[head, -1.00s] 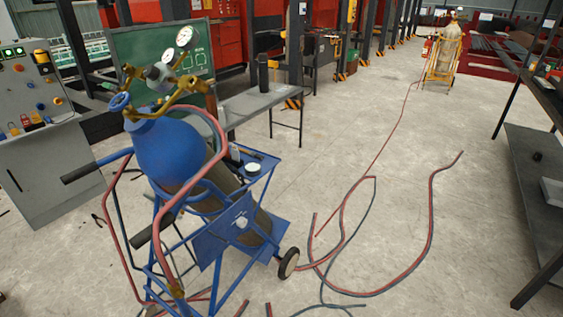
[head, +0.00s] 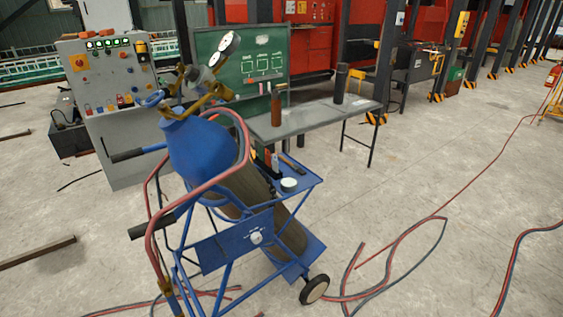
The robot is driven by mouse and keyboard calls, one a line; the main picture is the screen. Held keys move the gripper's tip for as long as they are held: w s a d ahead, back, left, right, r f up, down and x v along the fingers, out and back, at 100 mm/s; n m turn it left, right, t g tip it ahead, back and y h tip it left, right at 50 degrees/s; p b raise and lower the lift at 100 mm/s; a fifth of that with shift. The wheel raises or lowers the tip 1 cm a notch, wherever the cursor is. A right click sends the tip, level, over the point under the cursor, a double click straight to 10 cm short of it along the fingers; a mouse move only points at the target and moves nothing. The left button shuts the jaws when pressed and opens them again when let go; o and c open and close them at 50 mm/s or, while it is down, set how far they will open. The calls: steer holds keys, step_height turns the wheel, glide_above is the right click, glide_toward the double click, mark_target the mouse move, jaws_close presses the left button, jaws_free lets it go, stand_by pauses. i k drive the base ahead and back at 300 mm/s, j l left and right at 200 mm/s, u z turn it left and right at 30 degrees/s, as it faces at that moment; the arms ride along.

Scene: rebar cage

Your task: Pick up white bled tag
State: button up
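I cannot make out a white bled tag for certain in the head view. My gripper is not in view.
The blue cart with a blue gas cylinder (head: 196,148) stands close in front. A grey table (head: 325,118) with a brown cylinder (head: 277,108) and a black cylinder (head: 340,84) stands behind it. Hoses (head: 400,245) lie across the floor at right. A green board (head: 240,62) stands behind.

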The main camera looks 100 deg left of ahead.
mark_target(274, 163)
steer(key=i+j+u, duration=0.1)
steer(key=u, duration=0.35)
steer(key=i+u, duration=0.55)
steer(key=u, duration=0.3)
steer(key=i+u, duration=0.2)
steer(key=u, duration=0.25)
steer(key=i+j+u, duration=0.5)
steer(key=i, duration=0.3)
